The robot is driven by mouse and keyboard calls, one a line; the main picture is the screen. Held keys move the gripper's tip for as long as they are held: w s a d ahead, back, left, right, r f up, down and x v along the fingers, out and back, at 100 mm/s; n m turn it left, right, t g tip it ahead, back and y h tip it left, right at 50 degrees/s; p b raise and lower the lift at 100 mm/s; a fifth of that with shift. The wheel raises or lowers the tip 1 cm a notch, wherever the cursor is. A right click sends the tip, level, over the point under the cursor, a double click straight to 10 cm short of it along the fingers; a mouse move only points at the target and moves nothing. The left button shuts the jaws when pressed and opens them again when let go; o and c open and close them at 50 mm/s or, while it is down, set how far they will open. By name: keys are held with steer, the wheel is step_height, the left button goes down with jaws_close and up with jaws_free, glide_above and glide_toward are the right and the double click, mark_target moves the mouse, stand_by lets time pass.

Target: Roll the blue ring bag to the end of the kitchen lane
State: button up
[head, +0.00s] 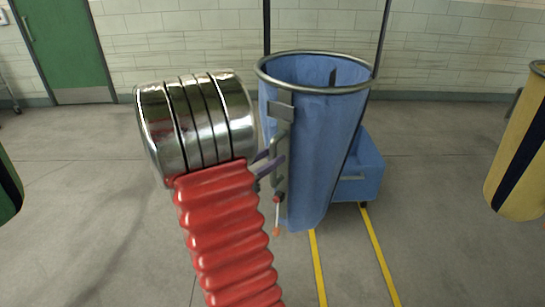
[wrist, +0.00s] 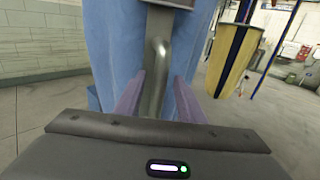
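The blue ring bag (head: 325,150) hangs upright from a round metal ring at its top, in the middle of the head view. A metal handle (head: 281,145) is on its near left side. The bag's blue cloth (wrist: 105,50) fills the back of the wrist view, with the handle (wrist: 157,68) in front. My gripper (wrist: 160,85) has its two purple fingers on either side of the handle, apart, with narrow gaps. In the head view my gripper (head: 268,163) is at the handle and partly hidden by my arm.
Two yellow floor lines (head: 319,270) run from the bag towards me. A blue box-like unit (head: 362,180) stands behind the bag. A yellow and black bag (head: 520,150) hangs at right, and a green door (head: 65,50) is at back left. Grey floor (head: 440,180) is clear between the bags.

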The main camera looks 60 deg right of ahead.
steer(key=shift+s+d, duration=0.25)
steer(key=shift+d, duration=0.4)
steer(key=shift+c, duration=0.2)
jaws_close()
